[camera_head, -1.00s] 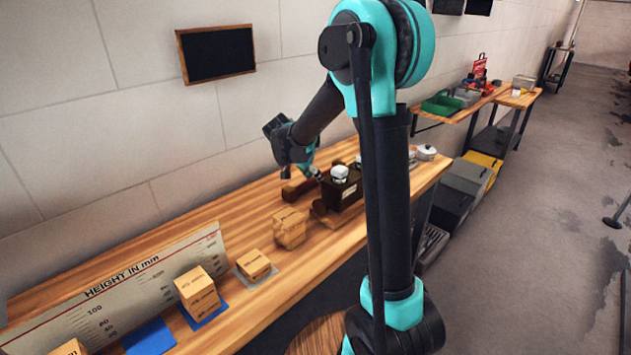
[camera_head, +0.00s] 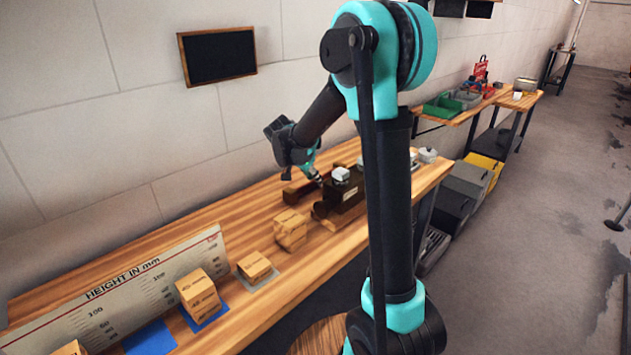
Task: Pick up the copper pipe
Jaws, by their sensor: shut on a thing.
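My gripper (camera_head: 315,178) is low over the wooden workbench (camera_head: 240,212), pointing down and right. Its fingertips are beside the dark brown model tram body (camera_head: 347,196), on its left side. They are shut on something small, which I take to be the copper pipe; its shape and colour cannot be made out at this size. A reddish-brown bar (camera_head: 296,194) lies on the bench just left of and below the fingertips. A white rounded piece (camera_head: 341,174) sits on top of the tram body. My upright arm hides part of the bench to the right of the tram.
Cardboard boxes (camera_head: 291,230) stand along the bench, some on blue and grey mats. A height scale board (camera_head: 120,290) stands at the left. Bins (camera_head: 441,106) sit on a farther table. The floor at the right is largely clear.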

